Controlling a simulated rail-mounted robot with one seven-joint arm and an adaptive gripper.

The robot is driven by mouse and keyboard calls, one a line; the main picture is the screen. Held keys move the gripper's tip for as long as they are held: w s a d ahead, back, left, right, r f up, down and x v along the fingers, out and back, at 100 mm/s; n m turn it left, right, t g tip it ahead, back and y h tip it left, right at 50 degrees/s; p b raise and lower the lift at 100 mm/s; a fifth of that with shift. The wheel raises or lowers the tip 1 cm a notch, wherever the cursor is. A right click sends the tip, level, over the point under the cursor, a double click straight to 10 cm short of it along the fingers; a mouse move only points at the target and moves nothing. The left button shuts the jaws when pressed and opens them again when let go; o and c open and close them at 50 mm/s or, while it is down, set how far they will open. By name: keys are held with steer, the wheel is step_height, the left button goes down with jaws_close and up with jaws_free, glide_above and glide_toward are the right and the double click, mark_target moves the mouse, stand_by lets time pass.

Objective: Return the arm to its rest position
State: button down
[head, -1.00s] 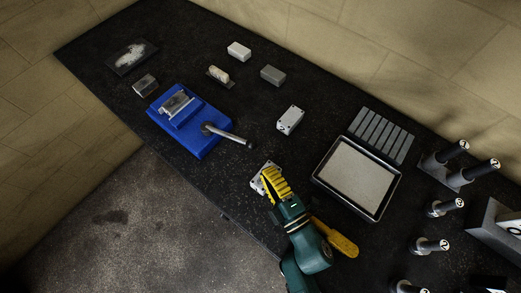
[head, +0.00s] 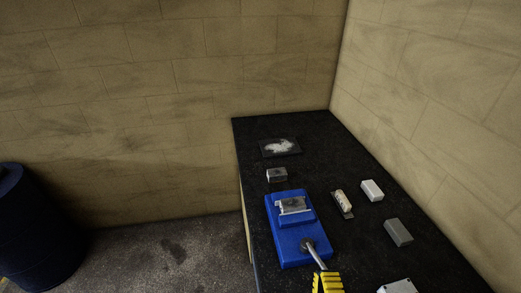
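The rest of my arm is out of the frame. A metal block (head: 292,205) sits in the top of the blue device.
The black bench (head: 350,245) carries a small metal block (head: 277,174), a dark plate with white powder (head: 280,147), a brush (head: 343,203), a white block (head: 372,190), a grey block (head: 398,232) and a light box (head: 398,287). Walls enclose its far end. A dark blue barrel (head: 38,235) stands left.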

steer(key=a+r+m+p, duration=0.2)
steer(key=r+m+p, duration=0.3)
steer(key=r, duration=1.1)
steer(key=a+r+m+y+p, duration=0.1)
steer(key=a+r+m+p, duration=0.2)
steer(key=r+p, duration=0.7)
steer(key=a+r+m+y+p, duration=0.1)
steer(key=a+r+m+p, duration=0.2)
steer(key=r, duration=1.9)
steer(key=m+p, duration=0.4)
steer(key=shift+p, duration=0.3)
